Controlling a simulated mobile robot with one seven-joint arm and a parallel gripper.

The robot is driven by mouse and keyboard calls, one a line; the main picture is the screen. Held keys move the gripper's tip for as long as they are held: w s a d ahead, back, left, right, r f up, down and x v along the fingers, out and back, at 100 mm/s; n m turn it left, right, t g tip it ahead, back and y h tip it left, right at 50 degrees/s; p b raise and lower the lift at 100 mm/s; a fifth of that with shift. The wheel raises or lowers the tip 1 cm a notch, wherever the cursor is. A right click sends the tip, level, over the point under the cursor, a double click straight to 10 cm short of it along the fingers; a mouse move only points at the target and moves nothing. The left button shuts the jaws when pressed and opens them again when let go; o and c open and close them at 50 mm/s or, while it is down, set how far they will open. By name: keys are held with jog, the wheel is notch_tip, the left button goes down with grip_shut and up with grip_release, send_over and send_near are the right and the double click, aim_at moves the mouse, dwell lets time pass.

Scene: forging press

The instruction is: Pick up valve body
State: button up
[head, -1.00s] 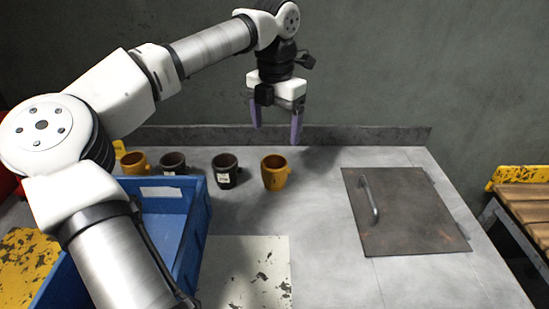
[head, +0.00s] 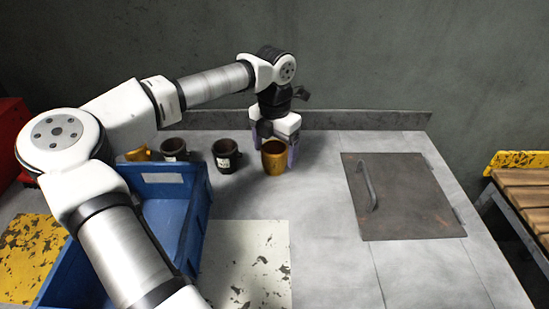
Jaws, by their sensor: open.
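No part is clearly recognisable as a valve body; several mug-shaped parts stand upright in a row at the back of the bench. My gripper (head: 273,146) points down, open, low at the right-hand yellow part. Its purple fingers show to the left and right behind that part's rim. I cannot tell whether they touch it.
A blue crate (head: 203,215) stands at the left front, partly behind my arm. A hatch plate with a handle (head: 420,205) lies on the right of the bench. A low ledge (head: 370,120) runs along the back. The bench between part and hatch is clear.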

notch_tip(320, 180, down, 2)
jog(key=shift+f, duration=0.25)
jog(key=c, duration=1.3)
jog(key=shift+r, duration=0.1)
jog(key=shift+c, duration=0.2)
jog(key=shift+r, duration=0.15)
